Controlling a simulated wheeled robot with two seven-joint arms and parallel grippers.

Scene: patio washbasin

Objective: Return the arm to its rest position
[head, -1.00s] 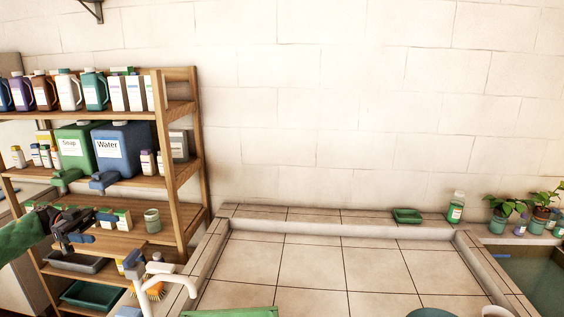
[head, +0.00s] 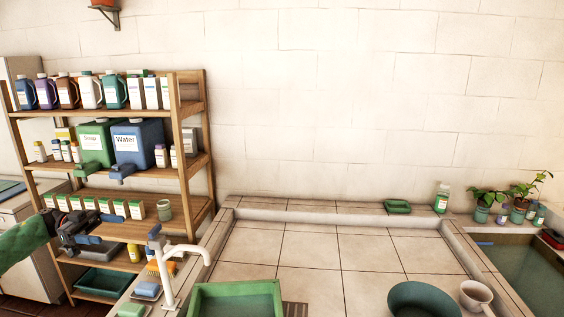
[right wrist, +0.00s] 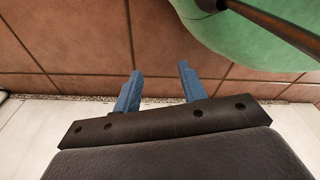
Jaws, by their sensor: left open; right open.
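My left gripper (head: 98,246) comes in from the left on a green-sleeved arm and is open. It is in front of the lower shelves of the wooden rack (head: 192,190), and I see nothing held in it. My right gripper shows only in the right wrist view (right wrist: 158,88), with its two blue fingers apart and nothing between them. It points toward a reddish-brown tiled face and a pale floor strip.
The rack holds a green soap container (head: 92,148), a blue water container (head: 138,145) and several bottles. A white faucet (head: 168,270) and a green basin (head: 236,300) stand at the front. A rounded green thing (right wrist: 230,35) is close above my right fingers. The tiled counter's middle is clear.

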